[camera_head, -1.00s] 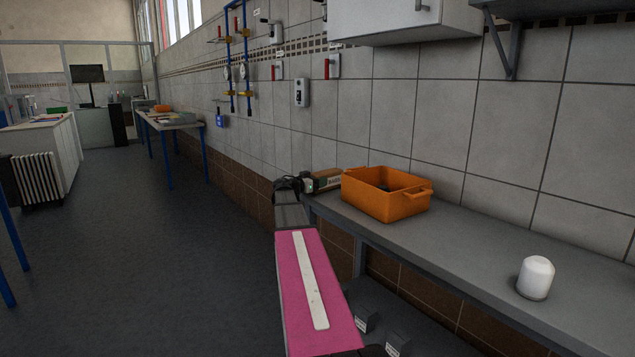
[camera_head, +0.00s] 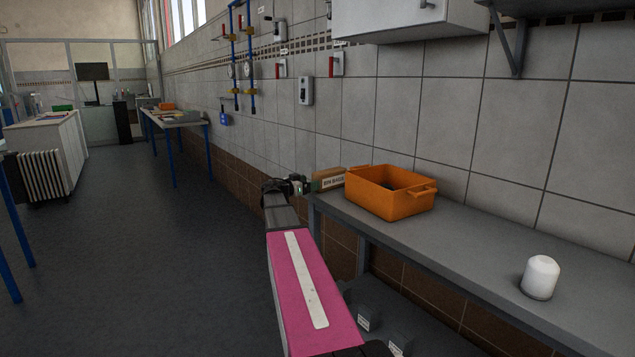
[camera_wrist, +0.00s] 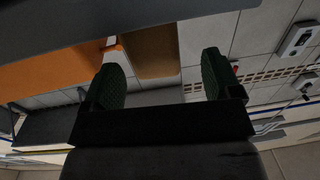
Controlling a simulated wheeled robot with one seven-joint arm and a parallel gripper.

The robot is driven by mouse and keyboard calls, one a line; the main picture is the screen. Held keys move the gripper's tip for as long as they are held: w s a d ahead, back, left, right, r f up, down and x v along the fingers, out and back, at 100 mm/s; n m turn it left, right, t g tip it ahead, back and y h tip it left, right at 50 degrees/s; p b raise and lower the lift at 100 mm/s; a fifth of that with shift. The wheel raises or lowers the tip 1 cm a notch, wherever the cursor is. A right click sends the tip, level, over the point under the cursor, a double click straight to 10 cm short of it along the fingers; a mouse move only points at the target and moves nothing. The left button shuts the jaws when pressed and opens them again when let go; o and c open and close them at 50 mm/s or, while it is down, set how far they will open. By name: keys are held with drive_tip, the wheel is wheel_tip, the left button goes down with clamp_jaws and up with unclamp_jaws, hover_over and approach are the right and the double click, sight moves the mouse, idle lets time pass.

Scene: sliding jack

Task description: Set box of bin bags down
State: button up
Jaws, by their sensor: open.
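The box of bin bags (camera_head: 330,180) is a brown carton with a white label reading "BIN BAGS". It stands at the far end of the grey bench (camera_head: 474,238), just left of the orange crate (camera_head: 390,192); its underside is hard to make out. My gripper (camera_head: 303,185) is at the box's left end. In the wrist view my open gripper (camera_wrist: 160,80) has nothing between its fingertips, and the brown box (camera_wrist: 152,50) shows ahead, beyond them. The orange crate also shows beside it in that view (camera_wrist: 55,70).
A white rounded container (camera_head: 540,277) stands on the near right part of the bench, with clear bench top between it and the crate. The tiled wall (camera_head: 440,120) runs behind, with a white cabinet (camera_head: 395,20) above. Open floor lies to the left.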

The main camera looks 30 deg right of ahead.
drive_tip(key=shift+s+a, duration=0.2)
drive_tip(key=shift+a, duration=0.95)
drive_tip(key=shift+s+a, duration=0.15)
drive_tip(key=shift+a, duration=0.95)
